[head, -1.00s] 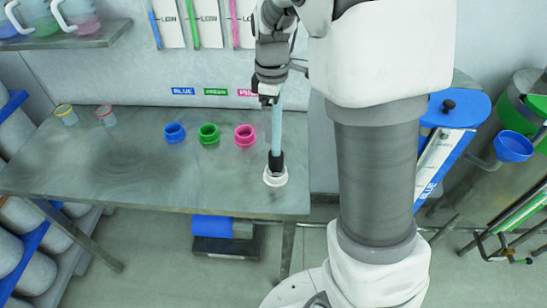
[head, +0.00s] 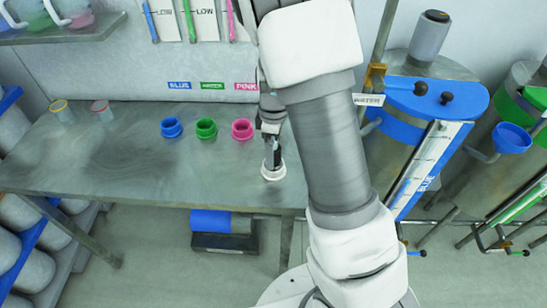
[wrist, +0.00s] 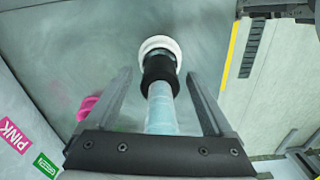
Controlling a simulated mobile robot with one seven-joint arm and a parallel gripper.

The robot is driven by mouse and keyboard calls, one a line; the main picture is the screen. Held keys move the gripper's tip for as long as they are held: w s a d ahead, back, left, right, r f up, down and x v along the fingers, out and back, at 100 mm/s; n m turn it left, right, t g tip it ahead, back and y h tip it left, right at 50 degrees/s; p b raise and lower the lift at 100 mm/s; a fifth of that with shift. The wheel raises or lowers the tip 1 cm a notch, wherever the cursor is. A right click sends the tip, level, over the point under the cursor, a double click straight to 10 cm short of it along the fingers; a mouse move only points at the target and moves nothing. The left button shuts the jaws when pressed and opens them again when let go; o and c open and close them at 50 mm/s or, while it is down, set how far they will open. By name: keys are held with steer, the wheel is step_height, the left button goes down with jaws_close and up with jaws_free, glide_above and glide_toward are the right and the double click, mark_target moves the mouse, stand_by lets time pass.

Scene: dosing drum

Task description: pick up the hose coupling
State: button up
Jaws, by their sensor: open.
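The hose coupling is a black collar (head: 272,158) on a pale blue hose. It stands upright in a white ring (head: 274,173) near the right end of the grey table. In the wrist view the black collar (wrist: 160,70), the pale blue hose (wrist: 160,112) and the white ring (wrist: 160,44) line up. My gripper (wrist: 158,76) is open, with one finger on each side of the hose and collar and a visible gap on both sides. In the head view my gripper (head: 271,139) is just above the collar and hides most of the hose.
Blue (head: 171,127), green (head: 206,128) and pink (head: 242,129) rings stand left of the coupling on the table (head: 130,165). Two small cups stand at the back left. A blue-topped drum (head: 435,97) with a gauge stands at the right. The table's front left is clear.

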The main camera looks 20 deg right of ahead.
steer(key=shift+c, duration=0.2)
jaws_close()
stand_by(0.4)
step_height(320, 180, up, 10)
steer(key=shift+r, duration=0.1)
stand_by(0.4)
